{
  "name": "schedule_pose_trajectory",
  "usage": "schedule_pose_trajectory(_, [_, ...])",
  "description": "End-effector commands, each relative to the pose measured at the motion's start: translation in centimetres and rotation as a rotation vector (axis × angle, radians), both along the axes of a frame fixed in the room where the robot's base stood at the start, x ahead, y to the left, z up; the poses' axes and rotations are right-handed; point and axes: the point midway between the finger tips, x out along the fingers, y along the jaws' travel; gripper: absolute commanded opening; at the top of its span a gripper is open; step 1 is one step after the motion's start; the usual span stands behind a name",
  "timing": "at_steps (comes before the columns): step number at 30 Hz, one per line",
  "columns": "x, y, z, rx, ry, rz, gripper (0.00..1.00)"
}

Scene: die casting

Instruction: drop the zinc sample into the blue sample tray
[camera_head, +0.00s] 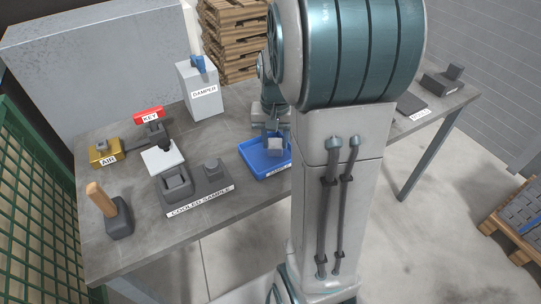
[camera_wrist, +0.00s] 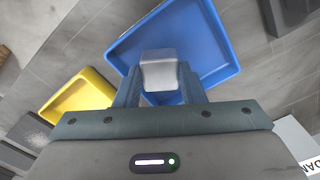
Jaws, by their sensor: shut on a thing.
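The zinc sample (camera_wrist: 158,70) is a small silvery-grey block. My gripper (camera_wrist: 158,88) is shut on it, one finger at each side. In the wrist view it appears over the blue sample tray (camera_wrist: 208,32), near the tray's edge on my gripper's side. In the head view the sample (camera_head: 275,144) also shows above the blue tray (camera_head: 253,160), below my gripper (camera_head: 274,134). The height between sample and tray is hard to tell. My arm hides the tray's right part in the head view.
A cooled-sample stand (camera_head: 205,200) with grey blocks is left of the tray. A damper box (camera_head: 203,98), a red key tag (camera_head: 149,115), a brass air block (camera_head: 105,152) and a wooden-handled hammer (camera_head: 118,222) share the table. A yellow tray (camera_wrist: 80,95) shows in the wrist view.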

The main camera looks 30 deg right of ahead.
Motion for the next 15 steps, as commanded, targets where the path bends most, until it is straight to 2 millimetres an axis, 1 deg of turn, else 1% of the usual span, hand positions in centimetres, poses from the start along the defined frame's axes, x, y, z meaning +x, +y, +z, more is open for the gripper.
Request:
schedule_pose_trajectory(4, [0.03,-0.01,0.13,0.000,-0.001,0.000,0.02])
schedule_pose_trajectory(5, [0.03,-0.01,0.13,0.000,-0.001,0.000,0.42])
schedule_pose_trajectory(6, [0.03,-0.01,0.13,0.000,-0.001,0.000,0.53])
schedule_pose_trajectory(7, [0.03,-0.01,0.13,0.000,-0.001,0.000,0.61])
schedule_pose_trajectory(15, [-0.01,0.00,0.09,0.000,0.001,0.000,0.61])
